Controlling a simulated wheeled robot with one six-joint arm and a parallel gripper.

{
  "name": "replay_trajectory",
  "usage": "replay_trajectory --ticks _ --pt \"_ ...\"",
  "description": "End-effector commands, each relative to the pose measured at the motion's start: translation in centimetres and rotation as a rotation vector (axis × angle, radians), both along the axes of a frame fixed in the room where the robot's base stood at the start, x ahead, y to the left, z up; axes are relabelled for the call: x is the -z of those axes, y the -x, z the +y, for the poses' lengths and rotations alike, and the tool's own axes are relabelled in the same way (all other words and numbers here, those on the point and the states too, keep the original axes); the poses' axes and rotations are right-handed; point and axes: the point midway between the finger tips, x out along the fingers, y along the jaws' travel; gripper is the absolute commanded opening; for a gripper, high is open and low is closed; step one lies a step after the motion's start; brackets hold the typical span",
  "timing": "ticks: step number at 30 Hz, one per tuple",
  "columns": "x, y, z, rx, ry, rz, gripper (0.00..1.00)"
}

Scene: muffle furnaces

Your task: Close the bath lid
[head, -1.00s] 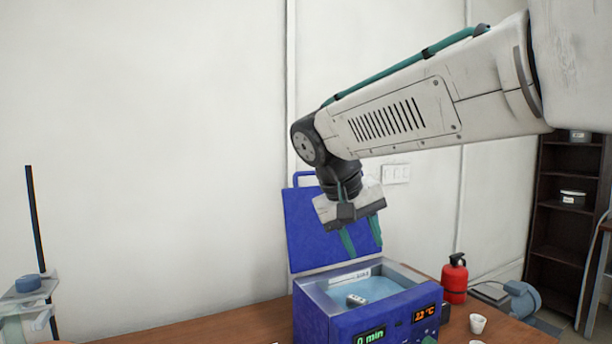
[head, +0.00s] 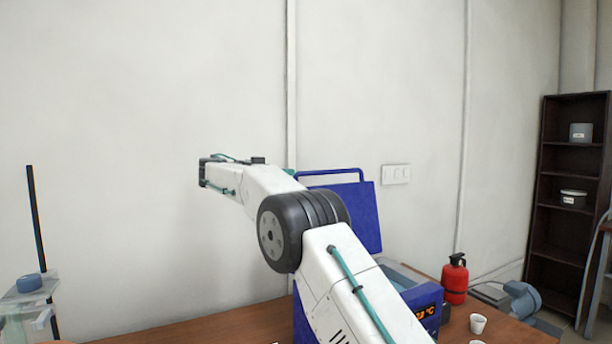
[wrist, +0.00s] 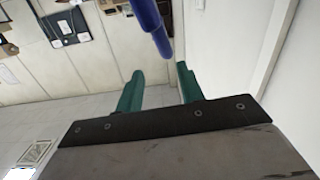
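The blue bath lid (head: 361,208) stands open and upright at the back of the blue water bath (head: 428,298), with its bar handle (head: 335,171) along the top edge. My arm crosses in front and hides much of the bath and the lid's left part. A small teal piece, apparently a fingertip of my gripper, shows beside the handle's left end in the head view. In the wrist view my gripper (wrist: 160,72) is open, its teal fingers apart with nothing between them. A blue bar (wrist: 150,22), likely the lid handle, lies just beyond the fingertips; contact cannot be told.
A red fire extinguisher (head: 454,279) and a white cup (head: 478,323) stand on the wooden table (head: 190,325) right of the bath. A stand with a blue-topped vessel (head: 29,284) is at far left. The wall is close behind the lid.

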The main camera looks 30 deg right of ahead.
Motion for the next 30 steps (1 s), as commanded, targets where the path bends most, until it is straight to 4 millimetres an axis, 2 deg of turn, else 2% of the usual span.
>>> replay_trajectory --ticks 3,10,22,25,30 --pt "0.9 -1.1 -0.1 0.007 0.037 -0.024 0.38" --pt "1.1 -1.5 -0.9 0.01 0.051 -0.032 0.38" --pt "1.1 -1.6 -6.8 0.011 0.05 -0.031 0.38" --pt "1.2 -1.7 -7.7 0.009 0.05 -0.03 0.38" --pt "1.2 -1.7 -7.9 0.009 0.049 -0.03 0.38"
